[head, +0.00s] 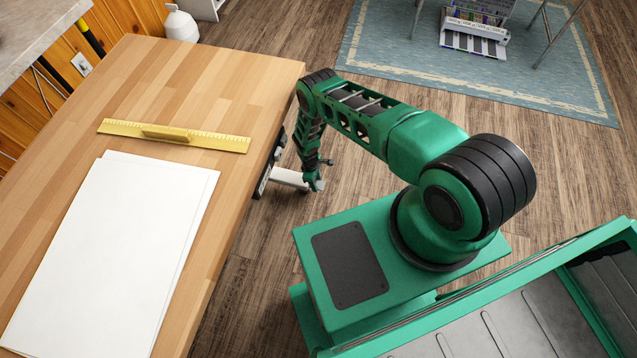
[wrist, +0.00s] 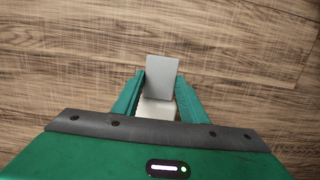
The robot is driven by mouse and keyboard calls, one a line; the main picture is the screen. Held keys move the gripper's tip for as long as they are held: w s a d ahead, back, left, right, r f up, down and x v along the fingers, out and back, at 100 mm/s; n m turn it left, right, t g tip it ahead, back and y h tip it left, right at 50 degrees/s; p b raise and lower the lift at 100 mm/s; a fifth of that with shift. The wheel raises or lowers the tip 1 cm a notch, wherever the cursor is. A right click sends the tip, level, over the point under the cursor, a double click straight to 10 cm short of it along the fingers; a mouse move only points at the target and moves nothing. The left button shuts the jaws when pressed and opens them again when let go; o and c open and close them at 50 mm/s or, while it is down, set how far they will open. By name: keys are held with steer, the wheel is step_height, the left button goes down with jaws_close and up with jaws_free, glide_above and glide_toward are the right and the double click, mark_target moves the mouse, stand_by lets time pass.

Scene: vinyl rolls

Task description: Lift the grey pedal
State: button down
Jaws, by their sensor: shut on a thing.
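The grey pedal (wrist: 162,77) is a light grey flat plate between my two green fingers in the wrist view. A paler part of it, or of what it is joined to, shows closer to my palm. My gripper (wrist: 159,84) is shut on the pedal, and the plate's far end sticks out past the fingertips. In the head view my gripper (head: 316,183) hangs low beside the table's right edge. A light grey piece, which looks like the pedal (head: 288,178), reaches from the table's side to the gripper.
The wooden table (head: 205,85) is at left, with a yellow ruler (head: 175,135) and white sheets (head: 110,250) on it. Dark parts (head: 268,170) show along its right side. A blue rug (head: 400,45) with a rack lies at the back. The wood floor between is clear.

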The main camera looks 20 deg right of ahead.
steer(key=shift+d, duration=0.45)
steer(key=c, duration=1.1)
jaws_free()
steer(key=shift+a, duration=0.15)
steer(key=shift+a, duration=0.1)
steer(key=shift+r, duration=0.25)
steer(key=shift+w+a+r, duration=0.15)
steer(key=shift+r, duration=1.05)
steer(key=shift+w+a+r, duration=0.1)
steer(key=shift+a+r, duration=0.05)
steer(key=shift+r, duration=1.1)
steer(key=shift+w+a+r, duration=0.15)
steer(key=shift+r, duration=1.05)
steer(key=shift+s, duration=0.15)
